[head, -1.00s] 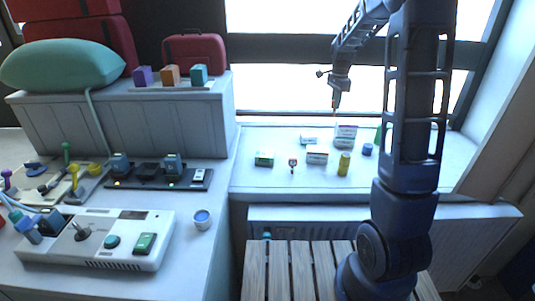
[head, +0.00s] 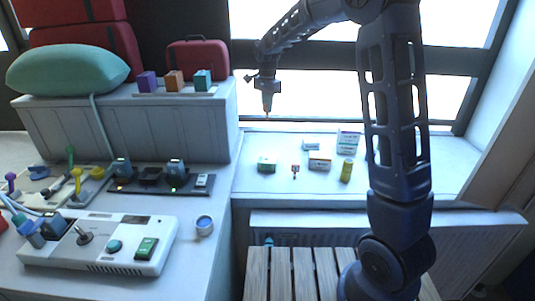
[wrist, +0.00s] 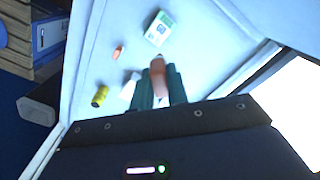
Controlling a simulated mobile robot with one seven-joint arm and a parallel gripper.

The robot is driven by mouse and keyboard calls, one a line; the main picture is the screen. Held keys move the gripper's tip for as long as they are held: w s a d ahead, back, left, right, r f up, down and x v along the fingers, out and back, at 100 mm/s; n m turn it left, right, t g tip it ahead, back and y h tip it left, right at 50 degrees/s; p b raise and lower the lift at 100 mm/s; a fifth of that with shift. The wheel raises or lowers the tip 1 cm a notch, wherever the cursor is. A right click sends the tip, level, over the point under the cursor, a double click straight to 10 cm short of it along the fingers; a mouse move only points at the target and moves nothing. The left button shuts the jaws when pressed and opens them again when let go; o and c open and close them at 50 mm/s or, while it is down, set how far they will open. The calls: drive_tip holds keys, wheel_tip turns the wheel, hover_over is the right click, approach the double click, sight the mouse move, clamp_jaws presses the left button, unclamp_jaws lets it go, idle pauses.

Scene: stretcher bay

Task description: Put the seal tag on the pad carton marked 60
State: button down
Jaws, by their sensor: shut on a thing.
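My gripper (head: 267,108) hangs above the window sill, left of its middle in the head view, higher than the cartons. In the wrist view its two teal fingers (wrist: 158,90) are shut on a small orange-brown piece, which I take for the seal tag (wrist: 157,68). On the sill below are a green-and-white carton (head: 267,163), a small white carton (head: 311,146), a white carton with a reddish band (head: 319,161) and a taller carton (head: 348,142). The green-and-white carton also shows in the wrist view (wrist: 158,29). No number can be read on any carton.
A small red tag-like thing (head: 295,171) and a yellow can (head: 346,171) stand on the sill (head: 260,184). At left, a counter holds a grey console (head: 100,245) and a raised box (head: 125,130).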

wheel_tip(320, 180, down, 18)
drive_tip(key=shift+f, duration=0.25)
idle(0.4)
drive_tip(key=shift+f, duration=0.15)
drive_tip(key=c, duration=1.4)
unclamp_jaws()
